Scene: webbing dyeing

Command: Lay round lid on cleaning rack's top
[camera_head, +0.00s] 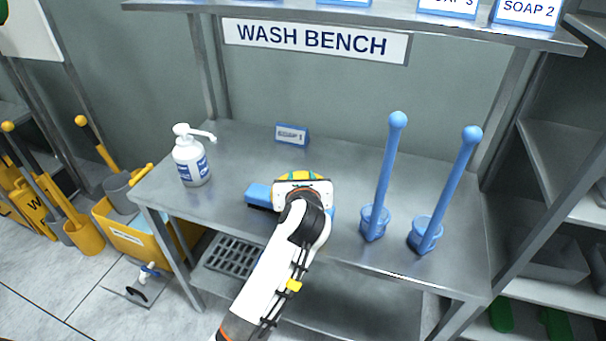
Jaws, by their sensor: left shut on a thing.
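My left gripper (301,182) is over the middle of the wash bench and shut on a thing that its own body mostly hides. A curved yellow and green edge (297,174) shows just beyond the gripper; I cannot tell whether it is the round lid. A blue brush-like thing (262,195) with a dark underside shows left of the gripper, and a bit of blue shows on its right. I cannot tell whether the blue thing is held or only lies behind. No other round lid is clear. I cannot tell which rack is the cleaning rack. My right gripper is not in view.
A white pump bottle (190,158) stands on the bench (345,160) at left. Two blue long-handled tools stand in blue cups (375,222) at right. A small sign (292,134) stands behind the gripper. An overhead shelf (400,20) and right-hand shelving (560,160) bound the space.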

